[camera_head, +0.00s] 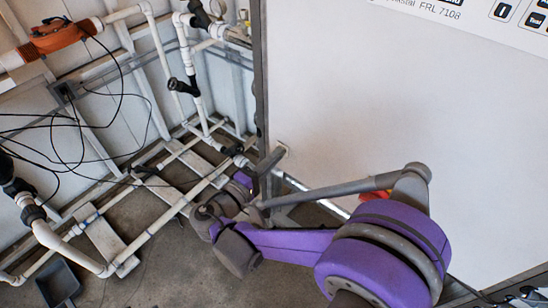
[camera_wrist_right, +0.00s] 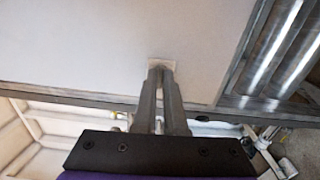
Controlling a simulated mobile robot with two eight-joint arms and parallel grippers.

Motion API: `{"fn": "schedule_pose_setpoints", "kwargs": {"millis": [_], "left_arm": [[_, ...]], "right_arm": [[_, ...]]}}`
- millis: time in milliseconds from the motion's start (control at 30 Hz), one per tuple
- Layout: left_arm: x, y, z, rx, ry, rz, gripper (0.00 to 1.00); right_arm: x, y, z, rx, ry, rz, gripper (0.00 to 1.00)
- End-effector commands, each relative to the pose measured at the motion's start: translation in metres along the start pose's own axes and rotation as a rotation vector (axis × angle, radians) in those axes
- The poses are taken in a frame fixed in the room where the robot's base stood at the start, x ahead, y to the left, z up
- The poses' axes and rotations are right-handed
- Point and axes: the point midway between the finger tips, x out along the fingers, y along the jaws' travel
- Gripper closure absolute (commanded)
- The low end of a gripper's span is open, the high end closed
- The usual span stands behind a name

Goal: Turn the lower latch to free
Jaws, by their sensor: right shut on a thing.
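The lower latch is a small pale piece (camera_head: 283,148) low on the left edge of the big white panel. It also shows in the right wrist view (camera_wrist_right: 163,62), just beyond my fingertips. My right gripper (camera_head: 272,160) reaches up to the latch from below. In the right wrist view its two grey fingers (camera_wrist_right: 161,75) are close together, with their tips at the latch. The fingers hide most of the latch, so its turn angle cannot be told. My left gripper is not in view.
The white panel (camera_head: 400,130) fills the right side, with a dark frame edge (camera_head: 259,80) at its left. White pipes (camera_head: 180,205) and an orange fitting (camera_head: 57,36) stand at the left, with loose black cables. A grey dustpan-like thing (camera_head: 58,284) lies on the floor.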

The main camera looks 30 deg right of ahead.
Motion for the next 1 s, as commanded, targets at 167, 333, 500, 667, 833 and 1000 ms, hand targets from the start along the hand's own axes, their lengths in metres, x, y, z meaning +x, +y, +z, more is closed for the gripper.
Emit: {"fn": "schedule_pose_setpoints", "kwargs": {"millis": [167, 333, 500, 667, 833, 1000], "left_arm": [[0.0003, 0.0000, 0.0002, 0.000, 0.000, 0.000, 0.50], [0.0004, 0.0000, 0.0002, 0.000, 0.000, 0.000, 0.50], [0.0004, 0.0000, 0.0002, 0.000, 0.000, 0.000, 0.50], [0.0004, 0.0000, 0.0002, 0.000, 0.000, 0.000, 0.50], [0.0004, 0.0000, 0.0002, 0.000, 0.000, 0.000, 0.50], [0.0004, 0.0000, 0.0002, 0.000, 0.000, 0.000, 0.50]], "right_arm": [[0.0000, -0.0002, 0.0002, 0.046, -0.001, 0.000, 1.00], [0.0000, -0.0002, 0.0002, 0.062, -0.001, 0.000, 1.00], [0.0000, -0.0002, 0.0001, 0.064, -0.001, 0.000, 1.00], [0.0000, -0.0002, 0.0001, 0.063, -0.001, 0.000, 1.00], [0.0000, -0.0002, 0.0001, 0.063, 0.000, 0.000, 0.64], [0.0000, -0.0002, 0.0000, 0.062, 0.000, 0.000, 0.61]]}}
